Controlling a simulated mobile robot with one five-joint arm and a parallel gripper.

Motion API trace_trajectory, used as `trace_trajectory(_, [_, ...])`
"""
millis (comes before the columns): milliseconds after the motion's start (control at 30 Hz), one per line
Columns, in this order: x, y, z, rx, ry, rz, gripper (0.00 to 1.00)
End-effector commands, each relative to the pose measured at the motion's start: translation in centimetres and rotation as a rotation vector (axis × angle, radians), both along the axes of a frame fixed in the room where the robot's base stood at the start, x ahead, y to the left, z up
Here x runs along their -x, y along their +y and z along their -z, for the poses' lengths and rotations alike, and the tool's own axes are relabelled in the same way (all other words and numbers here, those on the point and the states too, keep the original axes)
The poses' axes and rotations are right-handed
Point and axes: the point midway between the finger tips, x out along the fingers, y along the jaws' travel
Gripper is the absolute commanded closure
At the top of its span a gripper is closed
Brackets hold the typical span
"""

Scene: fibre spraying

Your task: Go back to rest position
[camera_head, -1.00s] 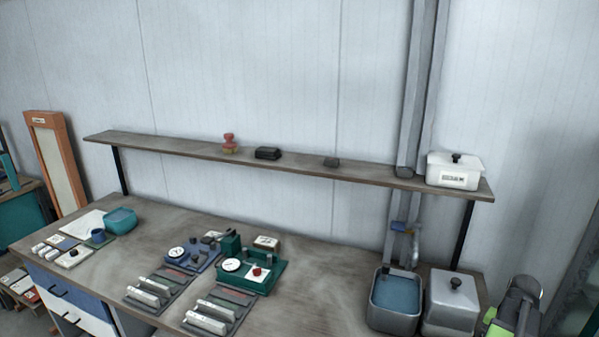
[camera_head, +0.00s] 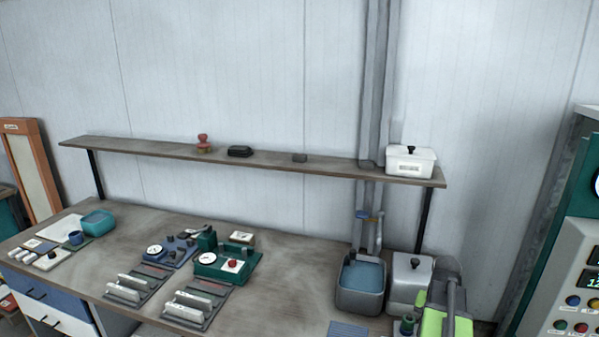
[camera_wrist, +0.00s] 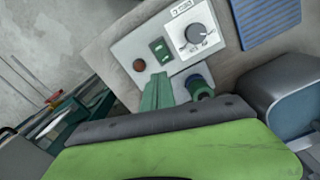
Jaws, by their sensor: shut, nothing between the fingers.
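My arm's green and dark grey end shows at the lower right of the head view, in front of the grey lidded box (camera_head: 408,292). In the wrist view, my gripper (camera_wrist: 155,120) shows as a dark grey edge above a green body across the bottom. It is shut and holds nothing.
The workbench (camera_head: 275,300) holds a blue-filled basin (camera_head: 361,275), a teal dial device (camera_head: 226,264) and trays of white pieces. A shelf (camera_head: 330,168) above bears a white lidded box (camera_head: 410,162). A button console (camera_head: 575,290) stands right. The bench's middle front is bare.

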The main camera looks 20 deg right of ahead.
Motion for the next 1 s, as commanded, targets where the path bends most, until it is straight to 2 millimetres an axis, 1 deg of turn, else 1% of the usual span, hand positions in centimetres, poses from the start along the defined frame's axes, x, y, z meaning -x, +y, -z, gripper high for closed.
trace_trajectory(33, [-1.5,1.7,0.2,0.0,0.0,-0.038,1.0])
trace_trajectory(67, [-2.3,2.7,0.3,0.0,0.0,-0.06,1.0])
trace_trajectory(167, [-5.4,6.8,0.5,0.0,0.0,-0.149,1.0])
trace_trajectory(267, [-8.7,12.7,0.8,0.001,0.0,-0.267,1.0])
trace_trajectory(300, [-10.0,15.7,1.0,0.001,0.0,-0.326,1.0])
trace_trajectory(367, [-11.7,20.7,1.3,0.001,0.0,-0.424,1.0])
trace_trajectory(400, [-12.6,24.2,1.4,0.001,0.0,-0.492,1.0])
trace_trajectory(467, [-13.4,29.2,1.7,0.002,0.0,-0.591,1.0])
trace_trajectory(500, [-13.7,32.2,1.8,0.002,0.0,-0.654,1.0])
trace_trajectory(600, [-13.5,38.5,2.0,0.002,0.0,-0.787,1.0])
trace_trajectory(700, [-12.7,42.3,2.2,0.003,0.0,-0.88,1.0])
trace_trajectory(733, [-12.4,43.0,2.2,0.003,0.0,-0.902,1.0])
trace_trajectory(800, [-11.5,42.3,2.1,0.003,0.0,-0.929,1.0])
trace_trajectory(1000, [-11.8,42.2,2.1,0.003,0.0,-0.949,1.0])
